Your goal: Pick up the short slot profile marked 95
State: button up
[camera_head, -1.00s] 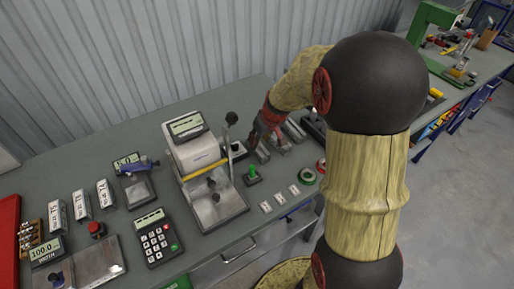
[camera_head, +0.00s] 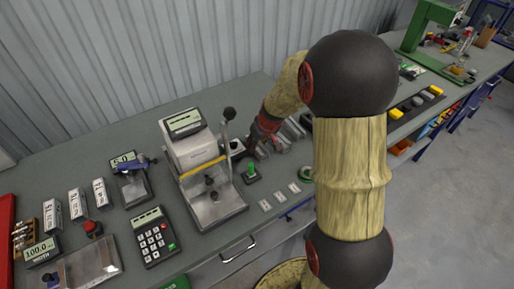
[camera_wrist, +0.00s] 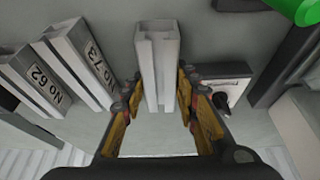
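In the wrist view a short grey slot profile (camera_wrist: 160,62) lies between the two fingers of my gripper (camera_wrist: 161,80). The fingers stand on either side of it, with narrow gaps beside its lower part. No number shows on this profile. To its left lie two similar profiles, one marked No 73 (camera_wrist: 84,68) and one marked No 62 (camera_wrist: 32,80). In the head view my gripper (camera_head: 257,143) is low over the table behind the green-knobbed piece, and the profile between its fingers cannot be made out.
A grey device with a lever (camera_head: 200,170) stands left of my gripper. A small green-knobbed piece (camera_head: 251,174) is in front. In the wrist view a plate with a black knob (camera_wrist: 222,92) sits close to the right finger. A green roll (camera_wrist: 298,8) is at the upper right.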

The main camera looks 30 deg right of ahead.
grip_shut()
